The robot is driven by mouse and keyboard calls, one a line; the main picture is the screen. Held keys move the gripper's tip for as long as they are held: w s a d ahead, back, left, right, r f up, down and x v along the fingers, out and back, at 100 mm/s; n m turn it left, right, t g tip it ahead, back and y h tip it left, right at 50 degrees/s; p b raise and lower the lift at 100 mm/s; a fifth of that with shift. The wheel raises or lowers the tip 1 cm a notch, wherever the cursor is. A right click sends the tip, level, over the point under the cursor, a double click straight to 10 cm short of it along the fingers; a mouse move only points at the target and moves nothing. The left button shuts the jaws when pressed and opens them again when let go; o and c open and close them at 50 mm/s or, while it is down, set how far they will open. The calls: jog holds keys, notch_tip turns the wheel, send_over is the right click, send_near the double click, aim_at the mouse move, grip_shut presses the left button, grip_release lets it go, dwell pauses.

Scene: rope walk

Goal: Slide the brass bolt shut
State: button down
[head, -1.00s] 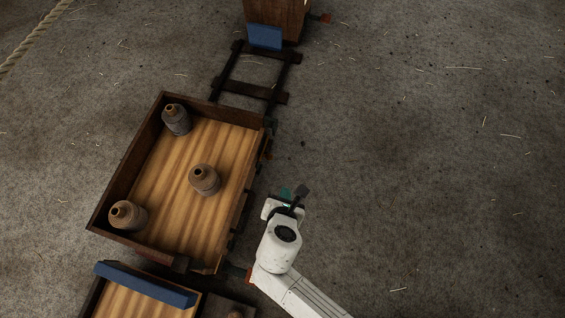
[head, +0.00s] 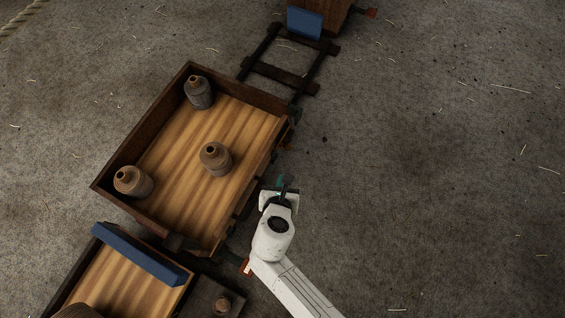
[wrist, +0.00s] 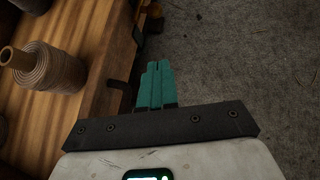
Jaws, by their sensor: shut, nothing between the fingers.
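A small brass-coloured piece (head: 288,146), likely the bolt, sits on the outer right side of the wooden wagon (head: 119,176), near its far corner. It also shows at the top of the wrist view (wrist: 154,22), small and dark, so I cannot tell how far the bolt is slid. My gripper (head: 281,183) is beside the wagon's right side, short of the brass piece and apart from it. Its teal fingers (wrist: 155,72) are shut together, empty, and point along the wagon side.
A second wagon with a blue board (head: 140,254) is at the near left. Rails (head: 280,75) lead to another wagon (head: 334,12) at the back. The floor on the right is clear.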

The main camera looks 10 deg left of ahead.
jog(key=w+f+b, duration=0.4)
jog(key=w+b, duration=0.1)
jog(key=w, duration=0.4)
jog(key=shift+w, duration=0.2)
jog(key=shift+w+d+p, duration=0.15)
jog(key=shift+w+d, duration=0.1)
jog(key=shift+w, duration=0.4)
jog(key=shift+w+d+p, duration=0.2)
jog(key=shift+w, duration=0.45)
jog(key=shift+w+d+p, duration=0.15)
jog(key=shift+w+d, duration=0.1)
jog(key=shift+w, duration=0.4)
